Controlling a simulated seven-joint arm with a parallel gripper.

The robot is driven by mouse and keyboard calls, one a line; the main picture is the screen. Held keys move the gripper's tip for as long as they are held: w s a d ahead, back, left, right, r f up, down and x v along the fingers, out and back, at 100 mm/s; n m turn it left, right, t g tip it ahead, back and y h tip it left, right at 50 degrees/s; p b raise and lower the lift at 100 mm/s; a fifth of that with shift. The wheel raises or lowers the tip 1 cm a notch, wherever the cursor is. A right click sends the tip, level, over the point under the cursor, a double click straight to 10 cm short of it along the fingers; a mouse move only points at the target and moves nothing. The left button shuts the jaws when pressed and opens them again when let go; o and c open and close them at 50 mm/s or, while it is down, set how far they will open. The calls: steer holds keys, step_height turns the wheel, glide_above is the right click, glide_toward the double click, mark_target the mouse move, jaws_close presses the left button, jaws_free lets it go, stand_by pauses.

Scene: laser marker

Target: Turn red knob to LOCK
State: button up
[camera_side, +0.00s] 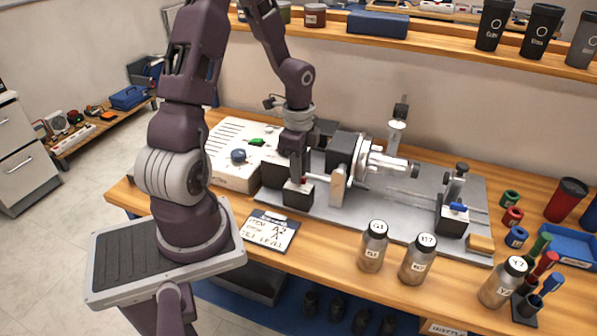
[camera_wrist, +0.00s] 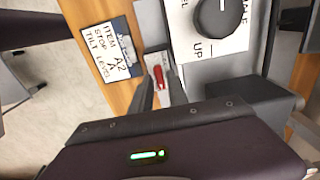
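The red knob (camera_wrist: 158,77) is a small elongated handle on a pale plate in the wrist view. In the side view a bit of red (camera_side: 304,180) shows at my fingertips, above a black block (camera_side: 298,198) with a white top. My gripper (camera_side: 296,178) points down over this block. In the wrist view my gripper (camera_wrist: 160,80) has its two dark fingers apart, one on each side of the red knob, with pale plate visible between. I cannot tell whether a fingertip touches the knob. Any LOCK marking is unreadable here.
A card (camera_side: 271,231) reading ITEM A2, STOP A, TILT LEVEL lies in front of the block. A large dark dial (camera_wrist: 218,16) marked UP is close by in the wrist view. A white box with a blue knob (camera_side: 238,156) stands left; bottles (camera_side: 373,246) stand front right.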

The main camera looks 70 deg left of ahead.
steer(key=shift+f, duration=0.4)
steer(key=shift+c, duration=0.4)
jaws_close()
